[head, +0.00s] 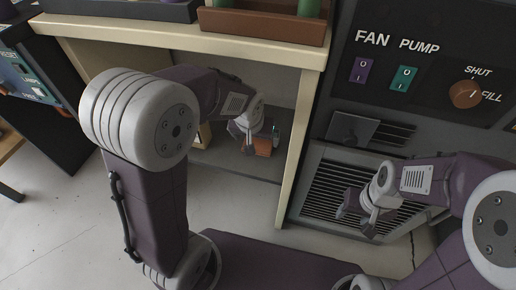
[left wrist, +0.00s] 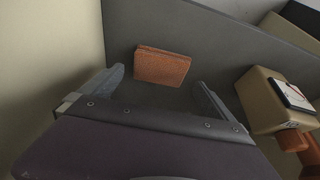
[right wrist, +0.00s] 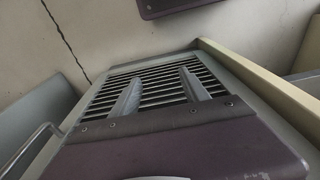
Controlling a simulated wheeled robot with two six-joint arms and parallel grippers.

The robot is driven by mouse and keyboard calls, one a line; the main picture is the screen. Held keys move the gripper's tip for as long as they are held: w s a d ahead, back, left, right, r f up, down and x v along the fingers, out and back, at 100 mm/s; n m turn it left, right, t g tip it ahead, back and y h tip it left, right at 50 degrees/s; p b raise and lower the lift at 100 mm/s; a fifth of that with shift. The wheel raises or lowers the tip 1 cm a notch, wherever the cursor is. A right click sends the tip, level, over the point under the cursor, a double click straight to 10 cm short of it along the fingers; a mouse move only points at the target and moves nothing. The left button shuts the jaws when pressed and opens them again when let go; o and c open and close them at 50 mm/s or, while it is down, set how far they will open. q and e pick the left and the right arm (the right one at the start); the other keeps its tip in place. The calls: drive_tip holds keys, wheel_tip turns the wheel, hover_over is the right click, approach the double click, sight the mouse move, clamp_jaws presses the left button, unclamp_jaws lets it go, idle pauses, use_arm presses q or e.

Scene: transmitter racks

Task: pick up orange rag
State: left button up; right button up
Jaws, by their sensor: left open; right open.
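The orange rag (left wrist: 162,66) is a folded, textured orange-brown piece on the grey shelf in the left wrist view. It lies ahead of my left gripper (left wrist: 165,92), between the lines of its two open fingers and apart from them. In the head view the rag (head: 262,147) shows partly behind my left gripper (head: 252,138), inside the lower bay of the bench. My right gripper (head: 367,217) is open and empty in front of the louvred grille of the dark cabinet. Its fingers also show in the right wrist view (right wrist: 162,92).
The bench's cream post (head: 295,150) stands right of the left gripper, with the bench top (head: 180,36) above. A beige box with a small clipboard-like item (left wrist: 265,100) and orange cylinders sits right of the rag. The louvred grille (head: 335,190) is beside my right gripper.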

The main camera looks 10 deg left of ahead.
sight(257, 143)
use_arm(q)
drive_tip(key=b+x, duration=0.4)
drive_tip(key=b, duration=0.1)
drive_tip(key=shift+w+a+f, duration=0.1)
drive_tip(key=shift+w+f, duration=0.05)
drive_tip(key=shift+f, duration=0.25)
drive_tip(key=shift+w+f, duration=0.15)
drive_tip(key=shift+w, duration=0.05)
drive_tip(key=shift+r, duration=0.2)
drive_tip(key=c, duration=1.1)
